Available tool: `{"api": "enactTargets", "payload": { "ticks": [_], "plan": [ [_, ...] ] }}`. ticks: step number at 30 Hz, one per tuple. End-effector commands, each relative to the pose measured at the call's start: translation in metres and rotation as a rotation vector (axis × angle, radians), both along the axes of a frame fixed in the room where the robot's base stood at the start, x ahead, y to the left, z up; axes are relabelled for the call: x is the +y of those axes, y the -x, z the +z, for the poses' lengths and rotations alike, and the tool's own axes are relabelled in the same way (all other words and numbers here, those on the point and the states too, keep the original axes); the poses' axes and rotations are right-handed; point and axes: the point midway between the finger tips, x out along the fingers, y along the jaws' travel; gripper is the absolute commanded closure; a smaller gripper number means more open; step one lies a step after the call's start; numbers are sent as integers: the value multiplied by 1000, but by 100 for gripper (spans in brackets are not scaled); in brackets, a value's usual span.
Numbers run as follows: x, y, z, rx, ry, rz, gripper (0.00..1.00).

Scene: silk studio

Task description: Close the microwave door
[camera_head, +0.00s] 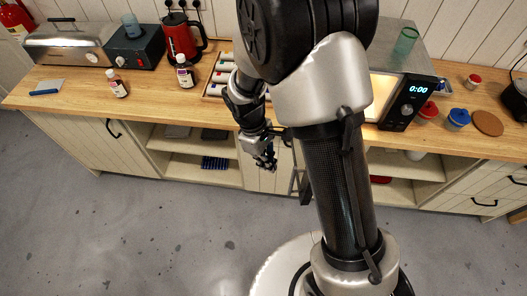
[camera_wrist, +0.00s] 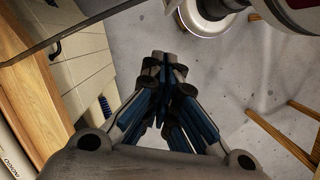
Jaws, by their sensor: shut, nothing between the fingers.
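The microwave (camera_head: 404,103) stands on the counter right of my arm, its display reading 0:00. Its lit cavity shows at the front, so the door is open. My arm hides most of the opening and the hinge side. A thin dark frame (camera_head: 297,183), apparently part of the open door, juts out in front of the counter beside my arm. My gripper (camera_head: 266,160) is shut and empty, in front of the counter and just left of that frame. The wrist view shows the closed fingers (camera_wrist: 164,60); a dark edge (camera_wrist: 75,35) crosses its upper left, perhaps the door.
A green glass (camera_head: 406,41) stands on the microwave. Jars with red (camera_head: 428,110) and blue (camera_head: 459,118) lids are to its right. A tray (camera_head: 222,75), bottles (camera_head: 185,73) and a red kettle (camera_head: 181,38) stand left. The grey floor (camera_head: 150,230) in front is clear.

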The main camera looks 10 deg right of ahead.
Motion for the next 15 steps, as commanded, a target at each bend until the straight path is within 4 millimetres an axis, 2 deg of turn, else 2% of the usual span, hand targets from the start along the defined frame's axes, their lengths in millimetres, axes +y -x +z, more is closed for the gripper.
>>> {"api": "enactTargets", "payload": {
  "ticks": [1,3,9,15],
  "plan": [
    [-2,3,-12,5,1,-2,100],
    [-6,6,-22,4,1,-3,100],
    [-28,23,-17,0,0,-3,100],
    [-34,28,-17,-2,-1,-1,100]
  ]
}}
